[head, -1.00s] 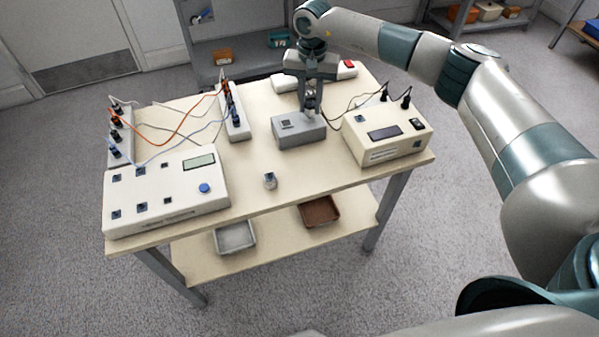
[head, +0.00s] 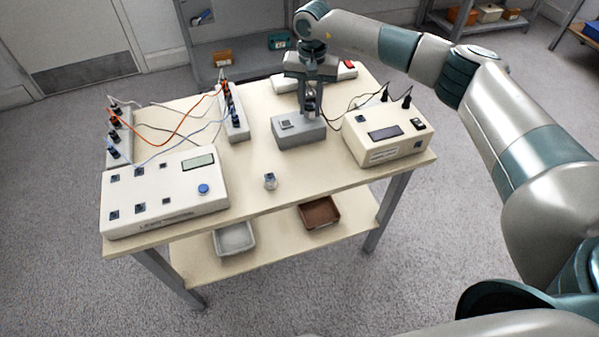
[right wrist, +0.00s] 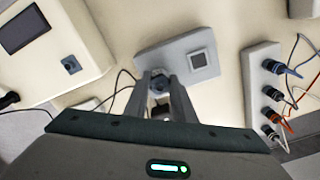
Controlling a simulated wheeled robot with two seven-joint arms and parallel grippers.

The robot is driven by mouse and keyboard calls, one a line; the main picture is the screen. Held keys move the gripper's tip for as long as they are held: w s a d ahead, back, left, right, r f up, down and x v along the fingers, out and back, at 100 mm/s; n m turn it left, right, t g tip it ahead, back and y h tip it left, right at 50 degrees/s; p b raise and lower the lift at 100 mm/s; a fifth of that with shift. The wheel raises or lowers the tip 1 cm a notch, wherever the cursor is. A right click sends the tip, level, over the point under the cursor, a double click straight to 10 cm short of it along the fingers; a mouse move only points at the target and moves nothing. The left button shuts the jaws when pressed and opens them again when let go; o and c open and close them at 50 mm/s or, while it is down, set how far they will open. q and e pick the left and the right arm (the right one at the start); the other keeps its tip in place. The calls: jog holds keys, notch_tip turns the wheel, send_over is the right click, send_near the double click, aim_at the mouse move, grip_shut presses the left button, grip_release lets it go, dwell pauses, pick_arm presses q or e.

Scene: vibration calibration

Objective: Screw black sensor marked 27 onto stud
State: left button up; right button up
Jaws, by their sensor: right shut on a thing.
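My right gripper (head: 311,110) points down over the right end of the grey block (head: 298,132). It is shut on a small sensor, which shows between the fingers in the right wrist view (right wrist: 159,83). The fingers hide much of the sensor; its colour is unclear and I cannot read a number on it. The stud is hidden beneath it, so I cannot tell how far the sensor is seated. The grey block with its square panel also shows in the right wrist view (right wrist: 180,55). My left gripper is not in view.
A small silvery and blue piece (head: 270,181) stands near the table's front edge. A white box with a display (head: 165,195) is at left, another white box (head: 388,137) at right with black cables. A connector strip (head: 236,120) with coloured wires stands left of the block.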

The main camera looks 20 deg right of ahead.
jog(key=shift+f+b, duration=0.25)
jog(key=shift+b, duration=0.45)
dwell(1.2)
jog(key=shift+s+f, duration=0.15)
jog(key=shift+f, duration=0.1)
dwell(1.1)
jog(key=shift+o, duration=0.2)
jog(key=m, duration=0.4)
jog(key=shift+c, duration=0.2)
jog(key=shift+m, duration=2)
jog(key=shift+r+m, duration=0.1)
jog(key=shift+m, duration=0.2)
jog(key=m, duration=0.3)
